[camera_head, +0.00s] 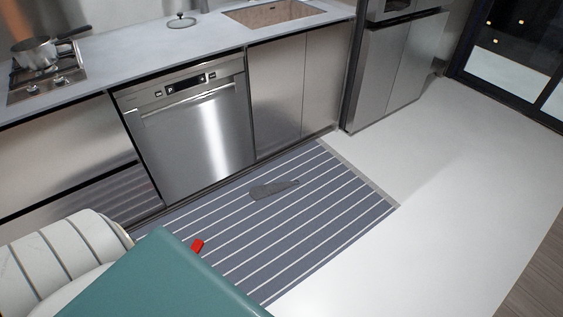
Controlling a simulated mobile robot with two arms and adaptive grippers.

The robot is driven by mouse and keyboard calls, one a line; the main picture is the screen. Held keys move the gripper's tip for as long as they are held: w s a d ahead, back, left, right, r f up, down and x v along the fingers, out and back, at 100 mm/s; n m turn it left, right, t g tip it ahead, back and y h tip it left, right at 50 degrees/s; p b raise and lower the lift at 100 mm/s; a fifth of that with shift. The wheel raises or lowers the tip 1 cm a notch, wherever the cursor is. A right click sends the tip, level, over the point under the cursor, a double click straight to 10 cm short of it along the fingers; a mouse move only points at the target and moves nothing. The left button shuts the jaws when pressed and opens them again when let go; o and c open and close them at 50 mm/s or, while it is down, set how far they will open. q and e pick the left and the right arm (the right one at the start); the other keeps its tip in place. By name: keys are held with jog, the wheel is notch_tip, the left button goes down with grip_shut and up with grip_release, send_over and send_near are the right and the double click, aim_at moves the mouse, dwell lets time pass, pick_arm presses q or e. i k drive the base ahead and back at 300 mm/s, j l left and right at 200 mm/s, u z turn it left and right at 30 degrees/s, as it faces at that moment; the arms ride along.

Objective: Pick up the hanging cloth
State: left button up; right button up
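No hanging cloth can be made out in the head view. A small dark grey, flat, elongated thing (273,189) lies on the striped runner (300,222) in front of the dishwasher; I cannot tell whether it is a cloth. A small red thing (197,245) shows at the edge of the teal surface, and I cannot tell what it is. Neither of my grippers is in view.
A teal surface (165,285) and a white ribbed seat-like thing (60,250) fill the lower left. The counter (190,45), dishwasher (190,125) and fridge (395,70) line the back. The pale floor (450,190) at the right is clear.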

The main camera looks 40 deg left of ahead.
aim_at(257, 192)
jog(key=i+u, duration=0.4)
jog(key=i+l+u, duration=0.2)
jog(key=u, duration=0.15)
jog(key=i+l+u, duration=0.4)
jog(key=j, duration=0.1)
